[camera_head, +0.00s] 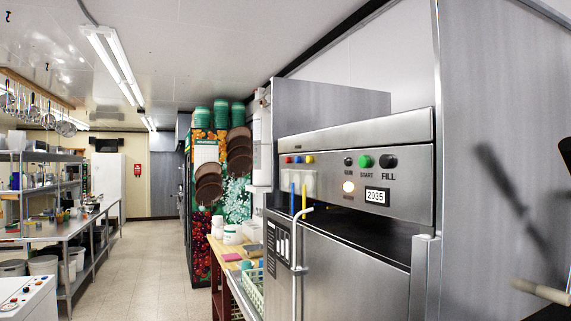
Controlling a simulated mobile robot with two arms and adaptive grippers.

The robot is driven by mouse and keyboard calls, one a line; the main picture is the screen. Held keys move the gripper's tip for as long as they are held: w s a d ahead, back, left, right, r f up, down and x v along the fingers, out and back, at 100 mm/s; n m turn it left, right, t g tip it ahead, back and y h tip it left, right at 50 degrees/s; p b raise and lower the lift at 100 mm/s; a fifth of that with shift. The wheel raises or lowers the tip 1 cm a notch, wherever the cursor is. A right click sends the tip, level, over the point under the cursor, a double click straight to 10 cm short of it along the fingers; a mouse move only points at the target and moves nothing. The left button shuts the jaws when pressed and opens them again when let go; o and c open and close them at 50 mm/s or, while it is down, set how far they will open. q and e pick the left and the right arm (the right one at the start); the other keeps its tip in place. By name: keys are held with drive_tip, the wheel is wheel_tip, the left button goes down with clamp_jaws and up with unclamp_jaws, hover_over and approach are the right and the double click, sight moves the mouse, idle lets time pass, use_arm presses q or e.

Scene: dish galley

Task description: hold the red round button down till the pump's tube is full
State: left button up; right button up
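A small red round button (289,159) is at the left end of the steel machine's front panel, beside a blue button (298,159) and a yellow button (310,159). Pale pump housings (296,182) sit below these buttons. A blue tube (293,198) and a yellow tube (304,196) hang from there. No red-filled tube can be made out, and the fill of the red button's tube is too small to tell. Neither gripper can be seen in the head view, and nothing visible touches the red button.
The steel machine (350,262) has START and FILL buttons, a lit lamp (348,187) and a display reading 2035 (377,196). Its upright handle (296,262) stands out in front. A white box with buttons (28,298) is at lower left. The tiled aisle (140,255) is clear.

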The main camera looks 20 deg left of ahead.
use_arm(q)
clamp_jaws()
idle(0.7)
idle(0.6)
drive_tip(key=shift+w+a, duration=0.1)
